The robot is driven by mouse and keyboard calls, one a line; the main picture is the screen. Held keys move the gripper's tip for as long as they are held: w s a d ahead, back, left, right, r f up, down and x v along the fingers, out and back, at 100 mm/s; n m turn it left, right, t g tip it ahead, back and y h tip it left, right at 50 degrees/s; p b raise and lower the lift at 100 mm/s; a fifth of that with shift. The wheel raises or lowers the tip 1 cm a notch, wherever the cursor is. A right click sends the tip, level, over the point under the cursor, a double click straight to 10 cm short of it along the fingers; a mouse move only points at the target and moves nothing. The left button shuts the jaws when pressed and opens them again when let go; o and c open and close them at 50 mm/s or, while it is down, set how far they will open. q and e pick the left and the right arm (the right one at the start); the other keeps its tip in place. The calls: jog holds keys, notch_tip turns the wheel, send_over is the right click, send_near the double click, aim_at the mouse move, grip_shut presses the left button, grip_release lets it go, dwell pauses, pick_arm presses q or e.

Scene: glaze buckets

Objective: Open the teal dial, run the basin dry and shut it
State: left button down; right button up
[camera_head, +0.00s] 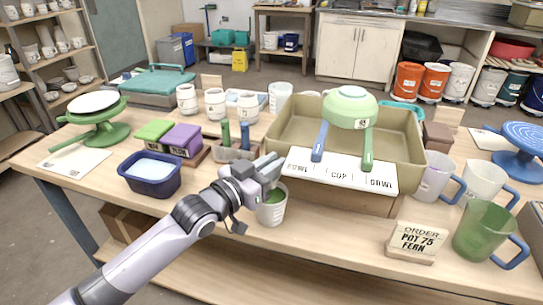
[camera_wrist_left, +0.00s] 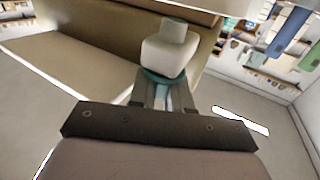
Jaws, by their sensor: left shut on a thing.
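The tan basin (camera_head: 408,140) stands raised on the table, right of centre. My left gripper (camera_head: 268,172) is at its front left corner. In the left wrist view the gripper (camera_wrist_left: 163,92) is shut on the teal dial (camera_wrist_left: 164,76), which shows as a thin teal band below a cream tap body (camera_wrist_left: 164,54). The fingers hide most of the dial, and I cannot tell how far it is turned. A pale cup (camera_head: 272,213) with green inside stands on the table below the gripper. How much liquid the basin holds is unclear. My right gripper is out of view.
A green bowl (camera_head: 350,103) sits over the basin. A blue handle (camera_head: 319,142) and a green handle (camera_head: 367,150) hang over the label board (camera_head: 340,171). An order sign (camera_head: 417,240) and mugs (camera_head: 483,232) stand right. A navy tub (camera_head: 151,176) stands left.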

pick_arm(q)
jog(key=shift+d+r+n+t+y+p, duration=0.15)
jog(key=shift+r+n+t+y+p, duration=0.2)
jog(key=shift+n+t+y+p, duration=0.65)
jog(key=shift+f+y+p, duration=0.2)
jog(key=shift+y+p, duration=0.3)
jog(key=shift+p, duration=0.2)
jog(key=c, duration=1.2)
grip_release()
jog(key=shift+f, duration=0.1)
jog(key=shift+o, duration=0.2)
jog(key=shift+a, duration=0.2)
jog(key=v, duration=0.7)
